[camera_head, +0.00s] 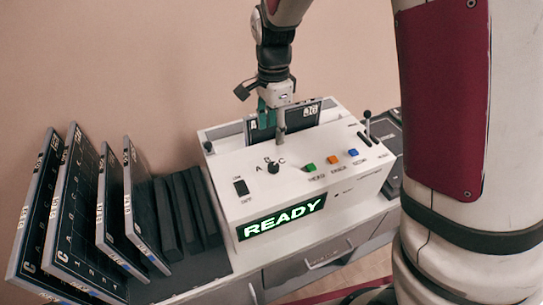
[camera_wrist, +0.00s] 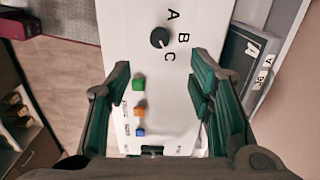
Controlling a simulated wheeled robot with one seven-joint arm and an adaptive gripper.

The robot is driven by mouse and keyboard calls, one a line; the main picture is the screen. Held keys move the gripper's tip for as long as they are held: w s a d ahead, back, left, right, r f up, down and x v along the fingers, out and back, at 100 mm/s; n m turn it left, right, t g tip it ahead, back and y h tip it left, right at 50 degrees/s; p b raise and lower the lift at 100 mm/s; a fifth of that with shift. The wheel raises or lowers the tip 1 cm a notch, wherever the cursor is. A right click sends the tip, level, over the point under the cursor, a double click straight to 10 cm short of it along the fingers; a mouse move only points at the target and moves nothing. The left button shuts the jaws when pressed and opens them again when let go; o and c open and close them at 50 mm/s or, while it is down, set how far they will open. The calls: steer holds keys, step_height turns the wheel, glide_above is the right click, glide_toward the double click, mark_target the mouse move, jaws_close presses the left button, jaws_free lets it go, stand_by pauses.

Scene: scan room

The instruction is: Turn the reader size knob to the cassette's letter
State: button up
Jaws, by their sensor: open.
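The white reader (camera_head: 237,203) has a black size knob (camera_head: 271,167) on its top, with letters around it. In the wrist view the knob (camera_wrist: 159,37) is beside A, B and C; a small pale mark shows on it, but I cannot be sure which letter it points to.
Green (camera_head: 310,168), orange (camera_head: 333,159) and blue (camera_head: 352,152) buttons sit right of the knob. A lever (camera_head: 367,120) stands at the right. The screen (camera_head: 283,218) reads READY. Several cassettes (camera_head: 75,200) lean in a rack at the left.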

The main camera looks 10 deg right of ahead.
mark_target(273, 165)
step_height(273, 165, down, 13)
steer(key=shift+f+p, duration=0.1)
steer(key=shift+p, duration=0.65)
jaws_close()
